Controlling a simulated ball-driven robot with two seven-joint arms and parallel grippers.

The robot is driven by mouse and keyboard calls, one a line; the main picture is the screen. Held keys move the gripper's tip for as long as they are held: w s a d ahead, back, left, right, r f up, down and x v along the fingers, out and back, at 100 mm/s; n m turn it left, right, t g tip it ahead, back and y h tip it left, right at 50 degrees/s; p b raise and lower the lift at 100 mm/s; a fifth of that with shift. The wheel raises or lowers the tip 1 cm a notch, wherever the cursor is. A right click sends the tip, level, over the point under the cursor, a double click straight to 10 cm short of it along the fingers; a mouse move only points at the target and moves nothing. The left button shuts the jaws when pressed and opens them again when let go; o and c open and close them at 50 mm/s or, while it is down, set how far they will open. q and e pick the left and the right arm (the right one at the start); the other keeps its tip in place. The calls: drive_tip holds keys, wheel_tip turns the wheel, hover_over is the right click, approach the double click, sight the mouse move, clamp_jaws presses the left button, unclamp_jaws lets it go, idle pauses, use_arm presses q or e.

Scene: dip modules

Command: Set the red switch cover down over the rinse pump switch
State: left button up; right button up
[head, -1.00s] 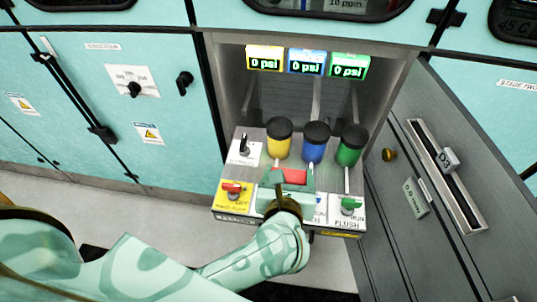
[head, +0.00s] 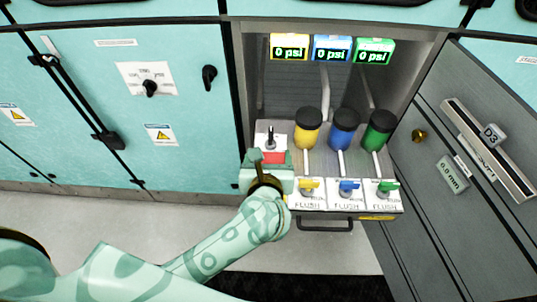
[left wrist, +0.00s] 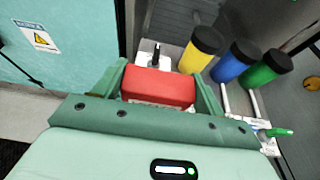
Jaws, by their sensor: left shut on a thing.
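The red switch cover (head: 273,157) is held between the fingers of my left gripper (head: 268,172). In the left wrist view the red cover (left wrist: 158,87) fills the space between the green fingers. The switch (head: 270,141), a small black toggle on a white plate, stands at the left end of the panel, just beyond the cover. It also shows in the left wrist view (left wrist: 155,56), past the cover's far edge. The cover appears in front of the switch rather than over it; its height above the panel is unclear. The right gripper is out of view.
Yellow (head: 308,132), blue (head: 344,130) and green (head: 379,131) black-capped cylinders stand right of the switch. Yellow (head: 309,187), blue (head: 348,187) and green (head: 388,187) levers sit in front. An open grey door (head: 440,150) bounds the right side.

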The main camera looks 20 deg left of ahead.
use_arm(q)
drive_tip(key=shift+f+b, duration=1.2)
drive_tip(key=shift+f, duration=0.55)
wheel_tip(320, 180, down, 2)
drive_tip(key=shift+f+b, duration=0.2)
drive_tip(key=shift+b, duration=0.8)
drive_tip(key=shift+f+b, duration=0.95)
drive_tip(key=shift+f, duration=0.25)
drive_tip(key=shift+f+b, duration=0.35)
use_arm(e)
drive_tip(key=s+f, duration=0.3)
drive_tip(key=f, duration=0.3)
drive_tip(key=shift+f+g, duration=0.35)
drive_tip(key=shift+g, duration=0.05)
use_arm(q)
drive_tip(key=shift+f, duration=0.35)
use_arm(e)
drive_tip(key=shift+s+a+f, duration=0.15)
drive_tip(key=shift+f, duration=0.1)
use_arm(q)
drive_tip(key=o, duration=1.1)
